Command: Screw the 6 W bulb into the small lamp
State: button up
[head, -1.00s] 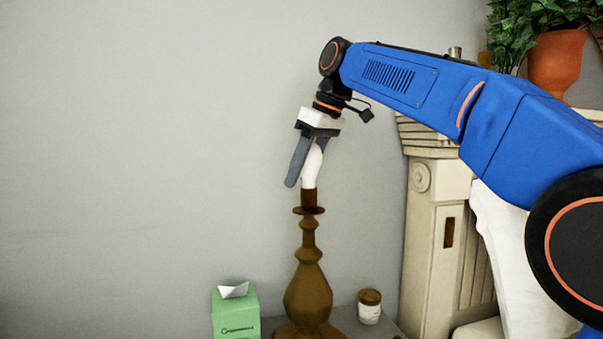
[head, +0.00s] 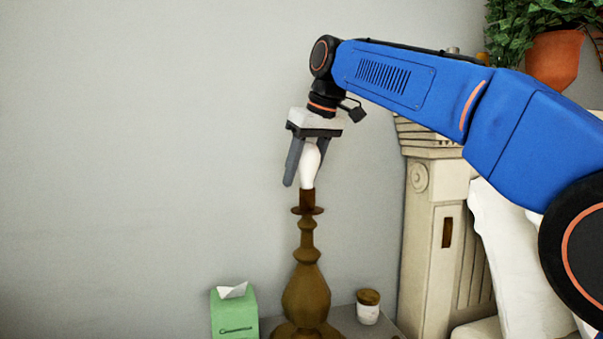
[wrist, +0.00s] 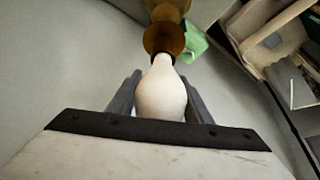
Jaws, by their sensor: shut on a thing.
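The white bulb (head: 310,165) stands upright over the top of the brown lamp (head: 306,290). Its lower end meets the lamp's socket (head: 307,199); how deep it sits in there cannot be told. My gripper (head: 304,178) points down from above, with its grey fingers on either side of the bulb, shut on it. In the wrist view the bulb (wrist: 161,90) lies between the two fingers (wrist: 160,95), its narrow end towards the brown lamp (wrist: 165,38). No wattage marking is readable.
A green tissue box (head: 234,313) stands left of the lamp's base, and a small jar (head: 368,307) stands right of it. A cream carved column (head: 432,230) rises on the right, with a potted plant (head: 553,57) above. The wall space at left is clear.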

jog(key=shift+w+d+m+t+h, duration=0.1)
jog(key=shift+m+t+h, duration=0.15)
jog(key=shift+m, duration=0.6)
jog(key=shift+w+d+m+t+h, duration=0.15)
jog(key=shift+m+h, duration=0.2)
jog(key=shift+m, duration=0.5)
jog(key=shift+s, duration=0.1)
jog(key=shift+m+h, duration=0.3)
jog(key=shift+m, duration=0.4)
jog(key=shift+d+m+t+h, duration=0.2)
jog(key=shift+m+t+h, duration=0.1)
jog(key=shift+m, duration=0.7)
jog(key=shift+d+m+h, duration=0.25)
jog(key=shift+m+h, duration=0.55)
jog(key=shift+m, duration=0.9)
jog(key=shift+d+m+h, duration=0.15)
jog(key=shift+m+h, duration=0.2)
jog(key=shift+m, duration=0.5)
jog(key=shift+d+m+h, duration=0.15)
jog(key=shift+m+h, duration=0.2)
jog(key=shift+m, duration=0.5)
